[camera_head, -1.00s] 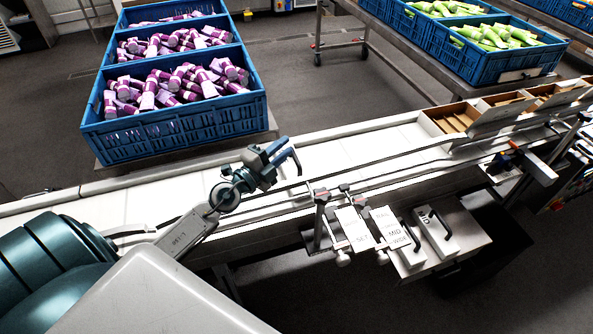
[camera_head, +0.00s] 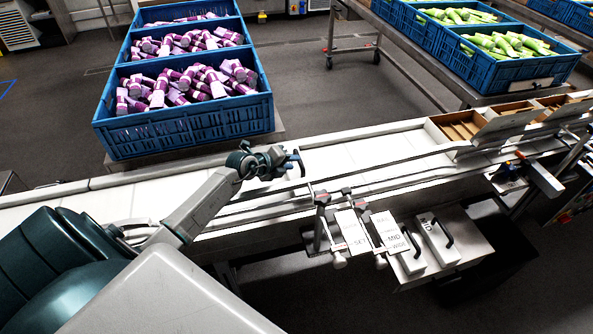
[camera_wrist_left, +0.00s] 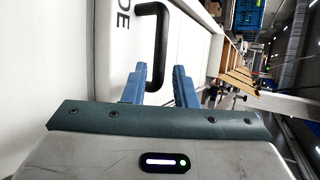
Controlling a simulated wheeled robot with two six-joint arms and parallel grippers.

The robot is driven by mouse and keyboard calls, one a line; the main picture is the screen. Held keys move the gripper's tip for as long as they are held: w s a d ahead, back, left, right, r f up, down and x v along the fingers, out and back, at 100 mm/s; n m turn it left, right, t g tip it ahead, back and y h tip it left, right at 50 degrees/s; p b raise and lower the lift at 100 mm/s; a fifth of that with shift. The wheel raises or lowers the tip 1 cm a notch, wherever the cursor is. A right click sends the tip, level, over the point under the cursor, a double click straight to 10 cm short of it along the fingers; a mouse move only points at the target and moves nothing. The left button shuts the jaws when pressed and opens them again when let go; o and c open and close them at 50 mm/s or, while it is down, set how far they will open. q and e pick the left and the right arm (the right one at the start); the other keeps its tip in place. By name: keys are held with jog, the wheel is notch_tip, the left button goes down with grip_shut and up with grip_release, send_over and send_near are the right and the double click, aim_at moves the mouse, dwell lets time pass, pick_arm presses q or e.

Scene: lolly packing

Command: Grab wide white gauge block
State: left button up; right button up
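My right gripper is not in view.
The white conveyor (camera_head: 345,155) with guide rails runs across the middle. Clamp posts (camera_head: 320,215) and lettered plates (camera_head: 353,231) stand left of the blocks. Blue crates (camera_head: 185,135) of purple items are behind the belt; cardboard boxes (camera_head: 458,128) are at right.

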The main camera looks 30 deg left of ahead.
aim_at(301, 161)
pick_arm(q)
jog(key=shift+w+d, duration=0.2)
jog(key=shift+w, duration=0.05)
jog(key=shift+f+p+x, duration=0.25)
jog(key=shift+p+x, duration=0.4)
jog(key=shift+x, duration=1.75)
jog(key=shift+s, duration=0.2)
jog(key=shift+r, duration=0.1)
grip_shut()
